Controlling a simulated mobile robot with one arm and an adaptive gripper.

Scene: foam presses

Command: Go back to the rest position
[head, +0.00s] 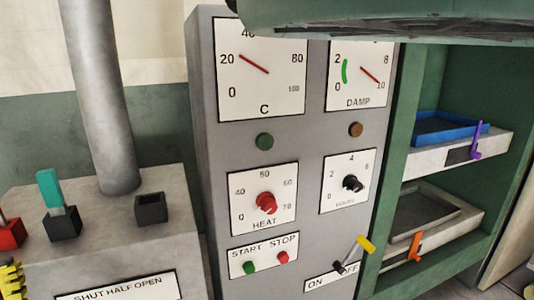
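My gripper is not in view, so its opening and anything in it are hidden from me. The grey control panel (212,150) stands upright in the middle of the head view. It carries a C dial (285,95), with its red needle between 20 and 40, and a DAMP dial (345,95), with its needle toward 8 to 10. Below are a red HEAT knob (265,203), a black HOURS knob (353,183), a green START button (249,267), a red STOP button (283,257) and a yellow-tipped ON/OFF lever (366,244).
At left, a grey box (100,205) bears a thick pipe (100,90) and a teal-handled lever (50,188). At right, a green cabinet (465,70) holds a blue tray (435,136) above a grey tray (415,236). A dark green edge (380,20) overhangs the top.

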